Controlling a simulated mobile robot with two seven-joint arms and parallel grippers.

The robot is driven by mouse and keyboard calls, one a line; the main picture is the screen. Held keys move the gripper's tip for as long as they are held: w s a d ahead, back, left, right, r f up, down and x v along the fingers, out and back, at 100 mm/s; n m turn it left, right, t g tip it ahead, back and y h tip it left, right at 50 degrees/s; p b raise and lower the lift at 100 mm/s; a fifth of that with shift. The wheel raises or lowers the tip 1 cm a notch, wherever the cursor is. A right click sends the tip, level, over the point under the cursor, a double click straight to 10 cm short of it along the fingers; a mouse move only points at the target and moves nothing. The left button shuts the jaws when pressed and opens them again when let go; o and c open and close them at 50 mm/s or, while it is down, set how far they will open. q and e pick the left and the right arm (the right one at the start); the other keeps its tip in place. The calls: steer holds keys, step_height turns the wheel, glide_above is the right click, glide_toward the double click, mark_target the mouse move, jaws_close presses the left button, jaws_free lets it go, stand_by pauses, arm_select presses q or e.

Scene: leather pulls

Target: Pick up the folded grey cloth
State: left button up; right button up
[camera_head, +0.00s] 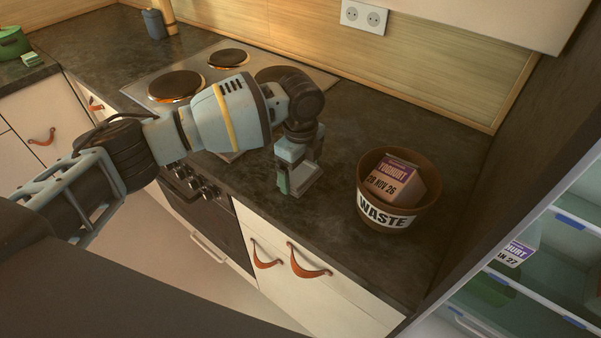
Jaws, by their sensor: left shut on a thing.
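My left gripper (299,178) reaches in from the left over the dark counter and points down near its front edge, between the stove and the waste bin. It is shut on the folded grey cloth (305,182), a small pale grey piece that shows between and below the fingers. The fingers hide part of the cloth. I cannot tell whether the cloth still touches the counter. My right gripper is not in view.
A brown waste bin (399,218) holding a yoghurt carton (393,180) stands right of my gripper. A stove with hotplates (176,86) lies behind my arm. An open fridge (545,262) is at the right. The counter behind the gripper (370,125) is clear.

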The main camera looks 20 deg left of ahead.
mark_target(301, 170)
arm_select(q)
steer(key=shift+r, duration=0.1)
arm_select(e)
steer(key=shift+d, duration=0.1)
arm_select(q)
steer(key=shift+r, duration=0.5)
step_height(301, 170, up, 2)
steer(key=shift+r, duration=0.15)
steer(key=s+d+r+p, duration=0.1)
steer(key=s+d, duration=0.2)
steer(key=s, duration=1.2)
steer(key=shift+s+d+r+p, duration=0.2)
steer(key=shift+s+r+p, duration=0.05)
steer(key=shift+s+p, duration=0.15)
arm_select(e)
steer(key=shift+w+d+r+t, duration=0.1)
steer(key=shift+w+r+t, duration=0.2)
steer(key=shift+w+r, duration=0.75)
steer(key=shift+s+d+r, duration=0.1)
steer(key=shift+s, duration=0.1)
